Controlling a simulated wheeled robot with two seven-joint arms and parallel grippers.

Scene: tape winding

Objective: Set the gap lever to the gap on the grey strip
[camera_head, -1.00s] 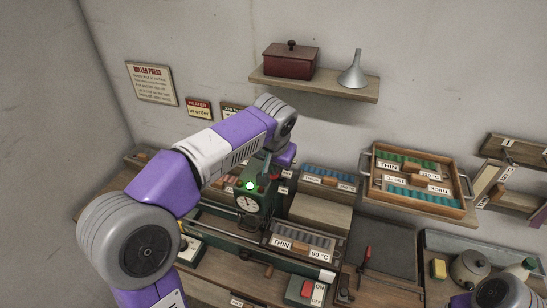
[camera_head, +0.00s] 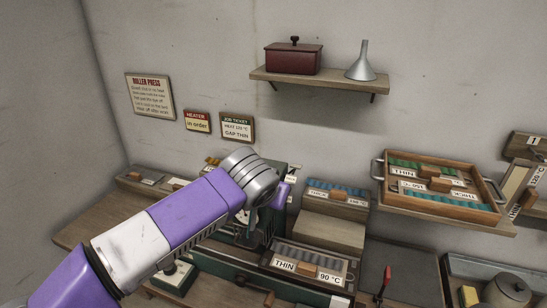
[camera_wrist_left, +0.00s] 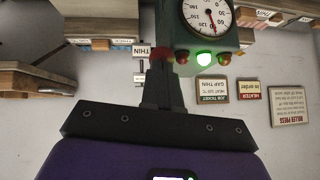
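The green roller press (camera_head: 245,235) stands mid-bench, partly hidden behind my left arm. Its dial (camera_wrist_left: 207,18) and lit green lamp (camera_wrist_left: 204,58) show upside down in the left wrist view. In front of it lies a greyish strip (camera_head: 312,256) with cards reading THIN and 90 °C. My left gripper (camera_wrist_left: 160,68) reaches to the press's side; its fingers look together. A red piece (camera_wrist_left: 158,52) shows at the fingers; it may be the gap lever's knob, and I cannot tell whether it is held. A THIN plate (camera_wrist_left: 142,50) is beside it. My right gripper is out of view.
The job ticket (camera_head: 237,127) on the wall reads GAP THIN. A wooden tray (camera_head: 446,204) with green and teal strips is at the right. A shelf (camera_head: 320,82) holds a red box and a funnel. A red-handled tool (camera_head: 386,280) stands front right.

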